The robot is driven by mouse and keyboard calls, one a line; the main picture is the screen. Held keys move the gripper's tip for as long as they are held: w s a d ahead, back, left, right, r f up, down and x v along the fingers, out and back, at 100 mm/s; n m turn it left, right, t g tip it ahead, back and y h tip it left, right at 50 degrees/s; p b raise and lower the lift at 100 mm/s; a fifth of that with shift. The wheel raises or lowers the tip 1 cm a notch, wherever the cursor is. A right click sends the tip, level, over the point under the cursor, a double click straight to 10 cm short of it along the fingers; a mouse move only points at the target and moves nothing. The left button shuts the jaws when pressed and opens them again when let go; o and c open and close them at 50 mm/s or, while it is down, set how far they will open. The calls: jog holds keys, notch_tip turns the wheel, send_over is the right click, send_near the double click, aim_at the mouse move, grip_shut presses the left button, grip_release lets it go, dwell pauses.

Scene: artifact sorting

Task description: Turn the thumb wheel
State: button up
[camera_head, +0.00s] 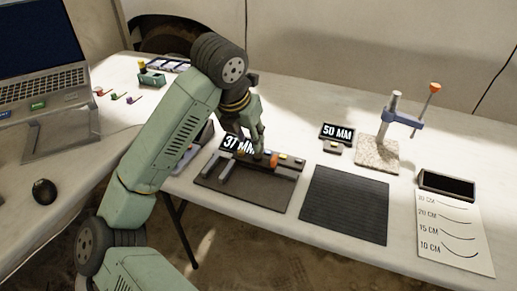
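A dark measuring fixture (242,197) lies on the white table, with a black display (238,143) at its back edge that seems to read 37 MM, partly covered by my gripper. A small orange part (274,160) stands on the fixture's rail; I cannot tell for sure whether it is the thumb wheel. My gripper (258,154) points down over the rail, just left of the orange part. Its fingers look close together, but they are too small to show whether they are open or hold anything.
A black ribbed mat (345,205) lies right of the fixture. Behind it are a 50 MM display (337,132) and a stand on a stone base (377,157). A length chart (453,232) lies far right. A laptop (42,75) and mouse (44,192) are left.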

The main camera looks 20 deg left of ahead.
aim_at(257, 156)
jog(key=p+x, duration=0.1)
jog(key=x, duration=0.7)
jog(key=shift+w+d+f, duration=0.1)
jog(key=shift+w+f, duration=0.1)
jog(key=shift+f, duration=0.15)
jog(key=shift+c, duration=0.5)
grip_shut()
